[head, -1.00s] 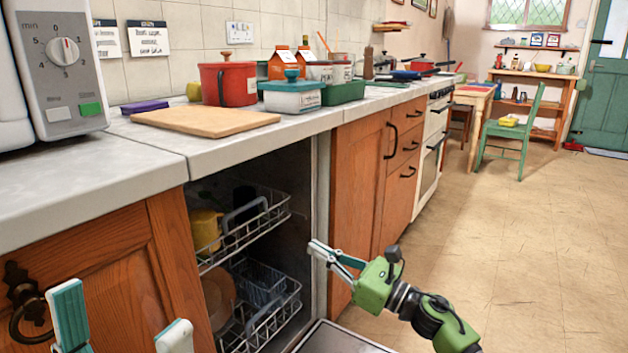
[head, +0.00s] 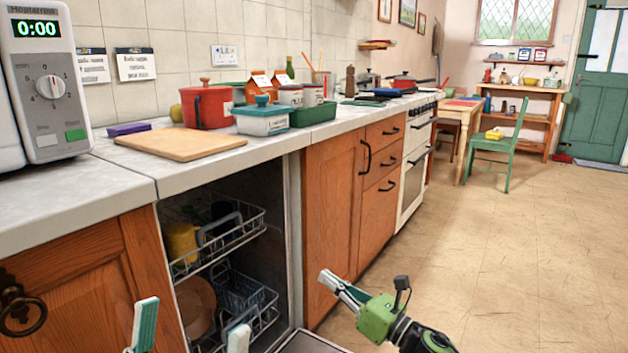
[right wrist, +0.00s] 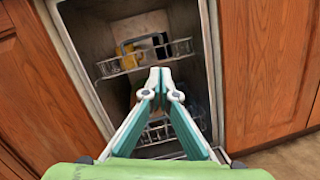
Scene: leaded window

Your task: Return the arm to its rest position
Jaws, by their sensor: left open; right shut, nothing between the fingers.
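My right gripper (head: 338,285) is shut and empty, just right of the dishwasher opening and in front of the wooden cupboard door. It also shows in the right wrist view (right wrist: 160,78), fingertips together, pointing toward the dishwasher (right wrist: 205,110). My left gripper (head: 190,330) is open and empty at the bottom of the head view, in front of the lower left cupboard. Only its two teal and white fingers show; the rest is cut off by the frame. The green arm behind the right gripper runs to the lower right.
The dishwasher (head: 296,250) is open, its door lowered. Its upper rack (head: 235,240) holds a yellow item (head: 182,243). The worktop above carries a chopping board (head: 180,143), red pot (head: 206,106) and microwave (head: 45,100). The floor (head: 500,270) at right is clear.

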